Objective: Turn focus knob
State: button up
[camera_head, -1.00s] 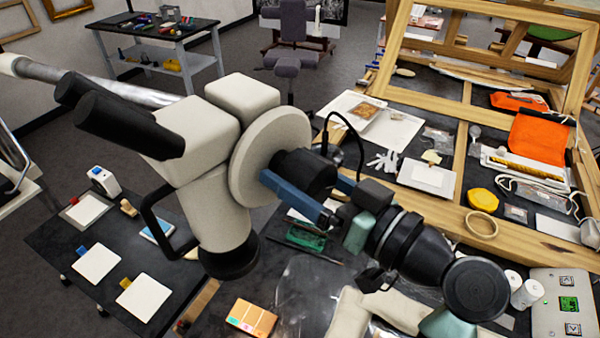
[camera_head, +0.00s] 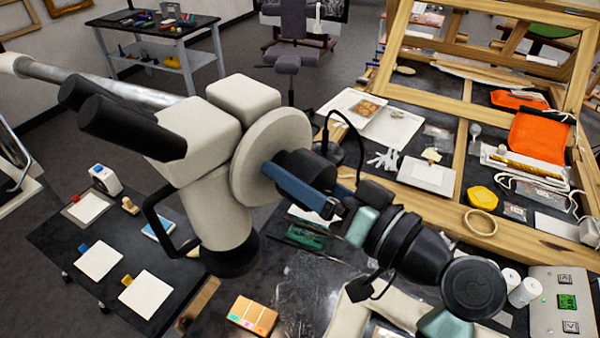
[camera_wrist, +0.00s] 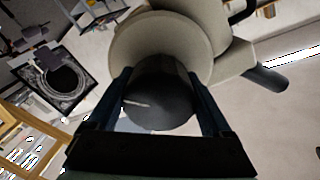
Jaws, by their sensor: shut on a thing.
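The microscope (camera_head: 208,135) is cream-white with black eyepieces and stands on the left side of the work table. Its black focus knob (camera_head: 318,168) sticks out from a round cream disc (camera_head: 268,150) on its right side. My gripper (camera_head: 292,170) reaches in from the lower right, with its blue fingers on either side of the knob; the far finger is mostly hidden in the head view. In the wrist view, the knob (camera_wrist: 160,98) sits between both fingers (camera_wrist: 160,80), shut on it, with the cream disc behind. How far the knob has turned cannot be told.
A thin black cable (camera_head: 352,128) arches close behind my gripper. A wooden frame (camera_head: 500,240) and flat white trays lie to the right. A control box (camera_head: 562,305) stands at the lower right. A dark side table (camera_head: 85,235) is at left.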

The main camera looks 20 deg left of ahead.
jog(key=o, duration=1.2)
jog(key=shift+c, duration=0.2)
jog(key=shift+d, duration=0.1)
jog(key=shift+s+d+f+b, duration=0.1)
jog(key=shift+d+b, duration=0.2)
jog(key=shift+d, duration=0.05)
jog(key=b+v, duration=0.5)
jog(key=v, duration=0.7)
jog(key=shift+r, duration=0.25)
